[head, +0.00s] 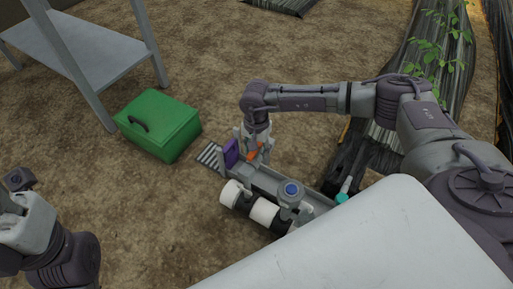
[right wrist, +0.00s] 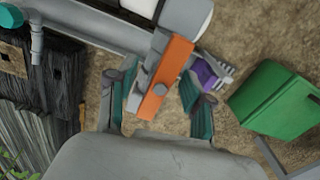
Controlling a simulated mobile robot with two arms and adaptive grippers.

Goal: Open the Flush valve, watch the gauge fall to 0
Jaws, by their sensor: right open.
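An orange lever handle (right wrist: 166,76) is between the fingers of my right gripper (right wrist: 156,103) in the right wrist view, with space to the fingers. In the head view my right gripper (head: 253,149) reaches down over the skid's far end, and a bit of the orange handle (head: 254,155) shows between its fingers. The fingers are open. A round blue-topped fitting (head: 291,189) stands on the skid; I cannot tell whether it is the gauge, and no needle or reading is legible. No valve label is readable. Only links of my left arm show at lower left.
A purple plate (head: 231,153) stands beside the right gripper. White-and-black pipe (head: 264,212) runs along the grey skid, with a teal fitting (head: 342,197) at its right. A green box (head: 158,124) and grey table (head: 88,52) stand left. Bare soil lies lower left.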

